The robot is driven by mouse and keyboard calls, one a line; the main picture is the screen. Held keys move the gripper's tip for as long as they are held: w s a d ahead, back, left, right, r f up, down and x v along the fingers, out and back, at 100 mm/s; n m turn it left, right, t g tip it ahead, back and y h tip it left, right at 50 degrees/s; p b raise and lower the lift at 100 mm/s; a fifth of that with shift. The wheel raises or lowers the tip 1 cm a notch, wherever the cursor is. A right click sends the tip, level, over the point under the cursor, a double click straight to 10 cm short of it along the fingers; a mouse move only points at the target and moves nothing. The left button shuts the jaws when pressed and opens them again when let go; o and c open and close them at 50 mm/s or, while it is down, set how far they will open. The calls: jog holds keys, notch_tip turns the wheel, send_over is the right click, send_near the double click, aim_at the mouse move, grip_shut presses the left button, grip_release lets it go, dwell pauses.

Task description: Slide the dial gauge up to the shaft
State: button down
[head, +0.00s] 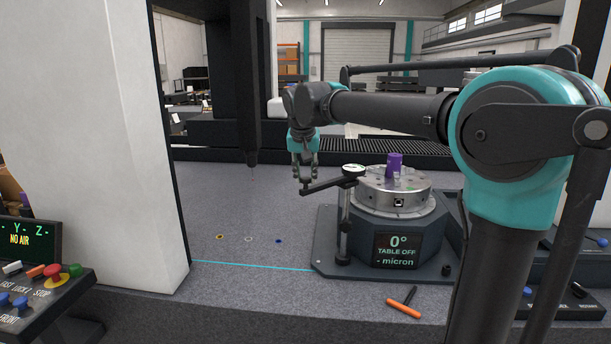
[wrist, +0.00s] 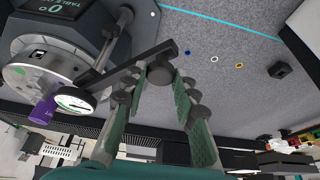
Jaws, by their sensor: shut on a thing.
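The dial gauge (head: 353,170) has a round white face and sits on a dark bar (head: 325,183) carried by an upright post (head: 344,225). The purple shaft (head: 394,163) stands upright on the round metal table, right of the gauge. My gripper (head: 305,179) is shut on the knob at the bar's left end. In the wrist view the fingers close around that dark knob (wrist: 160,73). There the gauge face (wrist: 75,101) appears close beside the purple shaft (wrist: 44,110). I cannot tell whether the gauge's tip touches the shaft.
The rotary table's base (head: 400,249) reads "0° TABLE OFF - micron". An orange-handled tool (head: 404,306) lies in front of it. Small coloured rings lie on the open granite (head: 230,205) at left. A dark vertical column (head: 251,90) hangs behind my gripper. A control panel (head: 40,285) shows "NO AIR".

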send_over(342, 178)
jog(key=shift+w+a, duration=0.1)
jog(key=shift+w, duration=0.1)
dwell(0.4)
jog(key=c, duration=1.2)
grip_release()
jog(key=shift+w, duration=0.1)
jog(key=shift+r, duration=0.15)
jog(key=v, duration=1.1)
jog(key=shift+s+r, duration=0.3)
